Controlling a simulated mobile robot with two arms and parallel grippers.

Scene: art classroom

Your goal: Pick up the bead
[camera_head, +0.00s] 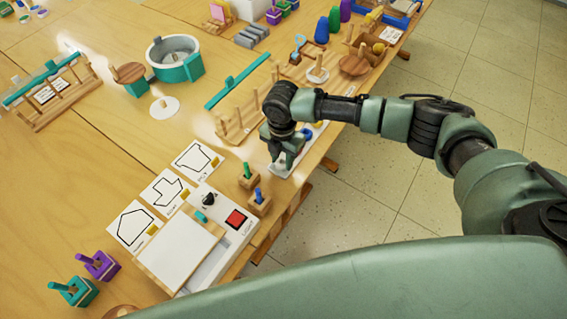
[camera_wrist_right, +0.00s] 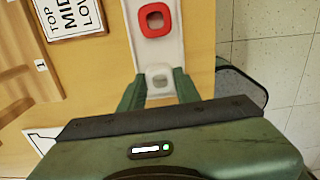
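A pale whitish bead (camera_wrist_right: 160,77) with a rounded square shape and a hole lies on a narrow white tray (camera_wrist_right: 176,45) in the right wrist view. My right gripper (camera_wrist_right: 159,84) has its two fingers apart, one on each side of this bead; contact is not clear. A larger red bead (camera_wrist_right: 146,11) sits farther along the same tray. In the head view my right gripper (camera_head: 285,158) points down at the front end of the tray, by the table edge, and hides the pale bead. A blue bead (camera_head: 307,134) shows just behind it. My left gripper is not in view.
Two wooden blocks with pegs (camera_head: 249,176) and a white box with a red button (camera_head: 236,218) stand close left of the gripper. A wooden peg rack (camera_head: 236,128) is just behind. The table edge and open floor (camera_head: 360,215) lie to the right.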

